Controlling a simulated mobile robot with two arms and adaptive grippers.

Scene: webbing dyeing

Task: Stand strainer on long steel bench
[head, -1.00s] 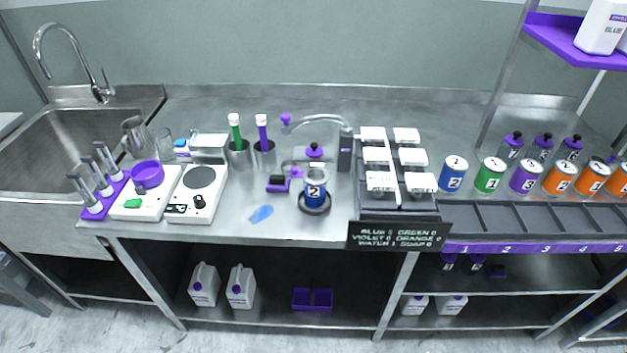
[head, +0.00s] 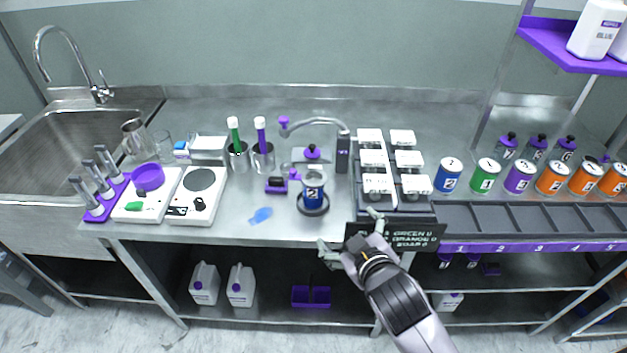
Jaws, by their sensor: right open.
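The long steel bench (head: 270,120) runs across the view. I cannot pick out the strainer with certainty. A round purple bowl-like piece (head: 148,177) sits on the white scale at the left and may be it. My right gripper (head: 350,233) reaches up from below at the bench's front edge. Its fingers are spread and nothing shows between them. It is in front of the dark text sign (head: 428,236) and partly hides it. My left gripper is not in view.
A blue-labelled can (head: 313,190) stands on a dark round base below the curved tap (head: 315,124). Labelled cans (head: 484,176) stand behind a rack (head: 520,219) at right. A sink (head: 60,150) is at far left. A blue spill-shaped piece (head: 261,215) lies near the front edge.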

